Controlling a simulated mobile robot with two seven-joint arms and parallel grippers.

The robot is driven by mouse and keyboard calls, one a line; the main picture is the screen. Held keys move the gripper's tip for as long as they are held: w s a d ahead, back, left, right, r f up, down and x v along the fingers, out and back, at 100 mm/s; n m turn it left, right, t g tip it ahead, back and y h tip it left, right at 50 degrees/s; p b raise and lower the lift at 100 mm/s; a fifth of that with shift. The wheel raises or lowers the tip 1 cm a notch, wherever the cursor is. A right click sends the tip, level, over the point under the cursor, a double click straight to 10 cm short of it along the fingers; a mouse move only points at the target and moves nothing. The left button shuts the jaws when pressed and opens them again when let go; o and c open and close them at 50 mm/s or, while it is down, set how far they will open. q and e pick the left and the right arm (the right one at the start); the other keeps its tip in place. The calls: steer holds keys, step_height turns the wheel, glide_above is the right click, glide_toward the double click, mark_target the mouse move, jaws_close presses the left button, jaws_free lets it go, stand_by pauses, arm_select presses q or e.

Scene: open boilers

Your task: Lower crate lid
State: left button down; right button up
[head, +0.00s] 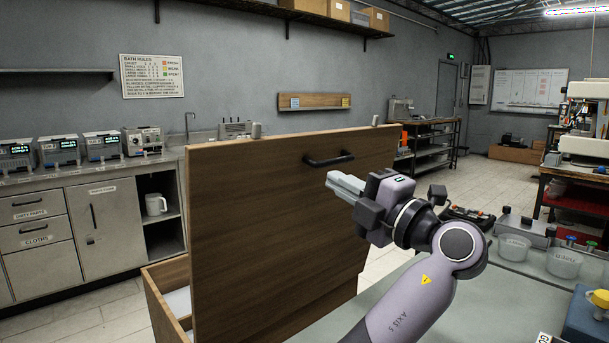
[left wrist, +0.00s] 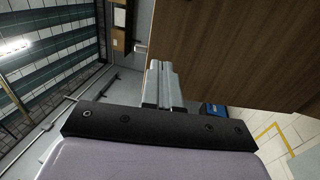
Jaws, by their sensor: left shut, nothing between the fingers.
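The crate lid (head: 270,220) is a large brown wooden panel standing raised, nearly upright, with a black bar handle (head: 328,160) near its top edge. The wooden crate (head: 156,308) shows below it at the lower left, partly open, with something pale inside; the lid hides most of it. My left gripper (head: 344,186) is shut and empty. It appears just below and right of the handle, in front of the lid's right part; I cannot tell whether it touches. In the left wrist view the shut fingers (left wrist: 162,80) overlap the lid's edge (left wrist: 230,50). My right gripper is not in view.
A grey worktop (head: 400,285) lies at the lower right, with clear plastic cups (head: 563,263) and a blue box with a yellow knob (head: 588,318). A steel counter (head: 100,175) with instruments runs along the left wall. Open tiled floor lies behind the lid.

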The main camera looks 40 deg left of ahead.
mark_target(278, 149)
arm_select(q)
steer(key=p+x, duration=0.5)
steer(key=x, duration=0.8)
steer(key=shift+a, duration=0.1)
steer(key=shift+a+f, duration=0.1)
steer(key=shift+a, duration=0.35)
